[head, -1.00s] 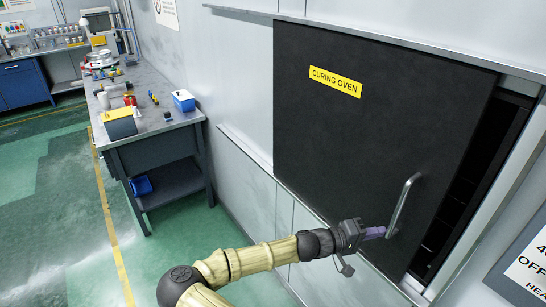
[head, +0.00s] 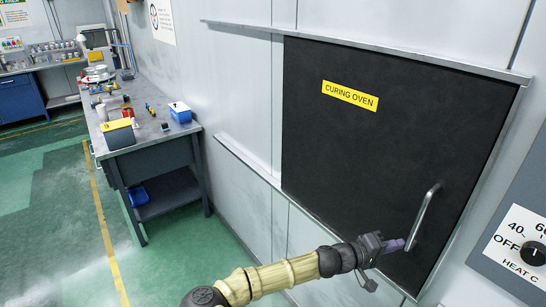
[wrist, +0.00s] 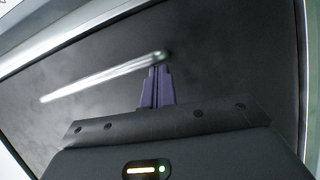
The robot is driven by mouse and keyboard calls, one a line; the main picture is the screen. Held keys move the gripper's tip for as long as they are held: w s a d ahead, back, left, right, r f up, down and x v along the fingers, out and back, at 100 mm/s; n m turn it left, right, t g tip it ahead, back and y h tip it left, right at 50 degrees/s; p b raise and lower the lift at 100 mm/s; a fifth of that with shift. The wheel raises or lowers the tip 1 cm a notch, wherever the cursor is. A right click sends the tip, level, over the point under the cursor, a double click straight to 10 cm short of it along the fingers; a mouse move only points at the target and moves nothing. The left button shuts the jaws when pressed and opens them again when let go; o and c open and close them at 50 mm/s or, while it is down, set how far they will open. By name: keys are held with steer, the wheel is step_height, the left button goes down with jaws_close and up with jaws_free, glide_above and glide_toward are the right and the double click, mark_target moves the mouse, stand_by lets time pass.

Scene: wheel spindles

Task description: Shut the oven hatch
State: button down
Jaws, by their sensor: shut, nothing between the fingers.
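The black oven hatch (head: 370,140) bears a yellow "CURING OVEN" label and fills its frame in the head view, with no dark gap showing at its right edge. Its metal bar handle (head: 424,215) is near the lower right of the hatch. My gripper (head: 402,243) is shut and empty, its purple fingertips beside the left side of the handle's lower end. In the wrist view the fingers (wrist: 157,88) are together, their tips at one end of the handle (wrist: 105,77). I cannot tell for sure whether they touch it.
A control panel (head: 510,240) with a heat dial (head: 534,253) is right of the hatch. Metal rails run above and below the hatch along the wall. A workbench (head: 150,130) with a blue box (head: 180,113) stands at left. The green floor between is clear.

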steer(key=shift+s+d, duration=0.2)
steer(key=a+b, duration=0.3)
steer(key=a, duration=0.9)
steer(key=shift+w+r, duration=0.35)
steer(key=shift+d+f, duration=0.1)
